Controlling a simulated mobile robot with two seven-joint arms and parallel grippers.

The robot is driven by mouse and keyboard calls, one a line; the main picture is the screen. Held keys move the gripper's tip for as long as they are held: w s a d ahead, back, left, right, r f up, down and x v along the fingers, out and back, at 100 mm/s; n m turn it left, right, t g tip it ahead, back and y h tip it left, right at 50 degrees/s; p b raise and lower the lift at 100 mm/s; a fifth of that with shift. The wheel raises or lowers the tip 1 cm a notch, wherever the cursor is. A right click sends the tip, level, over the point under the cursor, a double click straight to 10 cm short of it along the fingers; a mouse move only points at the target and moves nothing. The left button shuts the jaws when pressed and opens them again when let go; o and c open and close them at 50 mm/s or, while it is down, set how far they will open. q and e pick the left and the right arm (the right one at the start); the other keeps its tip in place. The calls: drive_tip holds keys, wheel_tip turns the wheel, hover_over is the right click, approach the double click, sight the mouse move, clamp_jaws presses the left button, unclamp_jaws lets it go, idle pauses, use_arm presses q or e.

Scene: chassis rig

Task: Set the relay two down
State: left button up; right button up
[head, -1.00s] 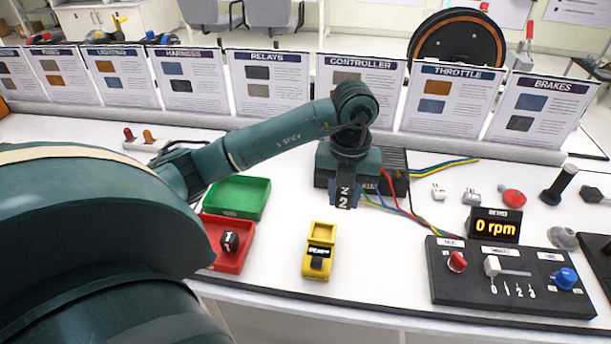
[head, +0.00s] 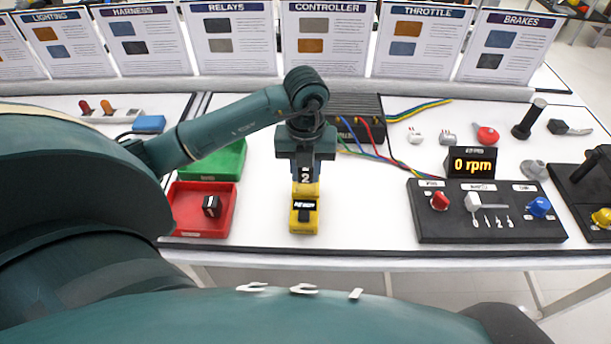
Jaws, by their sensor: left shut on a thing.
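Relay two, a small dark block with a white 2 (head: 305,174), is in my left gripper (head: 305,163), which is shut on it and points down. Relay two is right at the back end of the yellow holder (head: 304,222) and overlaps it in the picture. I cannot tell whether it touches the holder or hangs just above it. A black piece with a pale label sits in the front part of the yellow holder. My right gripper is not in view.
A red tray (head: 185,226) holds a dark relay (head: 211,206); a green tray (head: 222,160) is behind it. A black box (head: 357,113) with coloured wires stands behind my gripper. A control panel (head: 480,232) and rpm display (head: 472,162) are at right. White table is bare between.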

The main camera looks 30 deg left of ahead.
sight(305, 184)
use_arm(q)
wheel_tip(305, 184, down, 2)
drive_tip(key=shift+f, duration=0.2)
drive_tip(key=shift+s+f+b, duration=0.1)
drive_tip(key=shift+f+b, duration=0.25)
drive_tip(key=shift+f, duration=0.05)
drive_tip(key=o, duration=0.8)
drive_tip(key=shift+s+f, duration=0.1)
drive_tip(key=shift+o, duration=0.6)
drive_tip(key=shift+r, duration=0.2)
drive_tip(key=shift+o, duration=0.2)
drive_tip(key=r, duration=0.6)
drive_tip(key=r+p, duration=0.1)
drive_tip(key=r, duration=0.5)
drive_tip(key=shift+w+r, duration=0.2)
drive_tip(key=shift+r, duration=0.15)
